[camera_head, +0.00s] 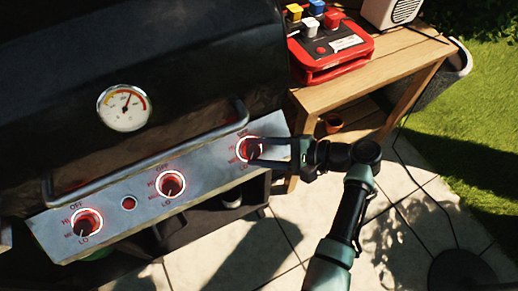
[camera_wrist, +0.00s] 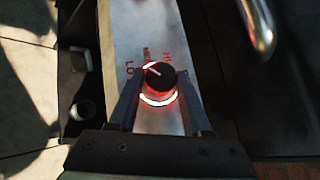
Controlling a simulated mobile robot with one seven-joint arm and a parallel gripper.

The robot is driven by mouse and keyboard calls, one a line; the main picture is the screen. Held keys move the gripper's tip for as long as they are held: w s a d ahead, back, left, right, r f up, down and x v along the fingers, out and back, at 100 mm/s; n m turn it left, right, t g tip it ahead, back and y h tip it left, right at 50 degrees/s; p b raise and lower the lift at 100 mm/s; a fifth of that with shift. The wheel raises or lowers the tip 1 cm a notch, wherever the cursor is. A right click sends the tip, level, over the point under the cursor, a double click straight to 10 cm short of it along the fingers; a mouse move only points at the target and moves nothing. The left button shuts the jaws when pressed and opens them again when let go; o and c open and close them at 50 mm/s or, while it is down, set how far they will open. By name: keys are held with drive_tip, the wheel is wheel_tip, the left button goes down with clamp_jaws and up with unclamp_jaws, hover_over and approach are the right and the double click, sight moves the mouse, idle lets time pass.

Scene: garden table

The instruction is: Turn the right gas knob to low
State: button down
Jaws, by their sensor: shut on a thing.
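The right gas knob (camera_head: 246,149) is a black knob with a glowing red ring at the right end of the grill's steel panel. My gripper (camera_head: 262,153) reaches it from the right, and its fingers partly hide it. In the wrist view the knob (camera_wrist: 160,80) sits between the two fingers of my gripper (camera_wrist: 160,88), which is shut on it. The knob's white pointer line slants up and left, toward the space between the LO mark and the middle mark. The HI mark is to the right of these.
The middle knob (camera_head: 171,184) and left knob (camera_head: 87,221) share the panel (camera_head: 215,168). A metal lid handle (camera_head: 150,153) runs just above them.

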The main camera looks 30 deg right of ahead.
drive_tip(key=shift+c, duration=1.7)
unclamp_jaws()
drive_tip(key=shift+d, duration=0.1)
drive_tip(key=p+v, duration=0.1)
drive_tip(key=v, duration=1.2)
drive_tip(key=shift+p, duration=0.3)
